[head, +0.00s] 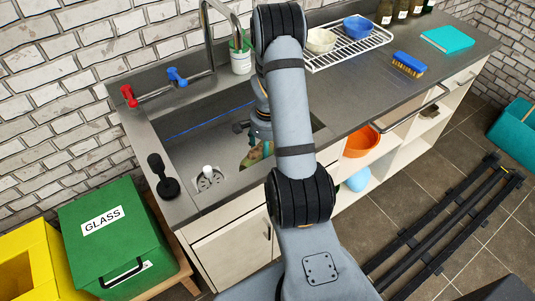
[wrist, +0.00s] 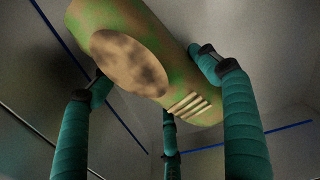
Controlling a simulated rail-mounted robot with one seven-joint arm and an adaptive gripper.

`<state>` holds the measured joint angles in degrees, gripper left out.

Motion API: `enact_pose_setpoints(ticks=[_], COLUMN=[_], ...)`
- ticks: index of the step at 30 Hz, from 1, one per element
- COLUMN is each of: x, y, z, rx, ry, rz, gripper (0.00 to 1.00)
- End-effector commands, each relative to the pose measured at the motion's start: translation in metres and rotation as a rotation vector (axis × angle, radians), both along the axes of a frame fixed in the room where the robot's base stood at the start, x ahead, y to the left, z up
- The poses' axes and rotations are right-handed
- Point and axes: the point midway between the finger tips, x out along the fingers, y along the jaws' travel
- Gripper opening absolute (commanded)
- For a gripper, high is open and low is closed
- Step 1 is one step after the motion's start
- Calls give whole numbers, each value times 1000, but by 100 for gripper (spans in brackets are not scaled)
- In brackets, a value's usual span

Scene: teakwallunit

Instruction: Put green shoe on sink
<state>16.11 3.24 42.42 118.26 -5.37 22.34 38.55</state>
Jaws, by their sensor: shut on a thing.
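The green shoe (wrist: 185,50) is mottled green and tan with a brown patch and light ridges. It sits between the teal fingers of my gripper (wrist: 155,85) in the wrist view. In the head view a small part of the shoe (head: 252,156) shows beside my gripper (head: 258,142), over or in the sink basin. My arm hides much of both. The sink (head: 190,139) is a grey basin set in the counter, with a blue line along its wall. I cannot tell whether the shoe touches the basin floor.
A tall faucet (head: 207,45) with red and blue knobs stands behind the basin. A black plunger-like object (head: 165,180) is at its left rim. A dish rack (head: 350,48) with bowls and a brush (head: 408,64) lie right. A green glass bin (head: 118,235) stands left.

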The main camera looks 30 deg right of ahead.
Motion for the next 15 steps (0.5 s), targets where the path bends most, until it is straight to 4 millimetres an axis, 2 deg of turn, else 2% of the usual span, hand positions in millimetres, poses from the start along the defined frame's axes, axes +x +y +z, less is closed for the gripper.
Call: enact_pose_setpoints(ticks=[11, 15], x=[0, 0], y=[0, 0], z=[-1, -1], rx=[0, 0], ry=[0, 0], rz=[0, 0], gripper=[95, 95])
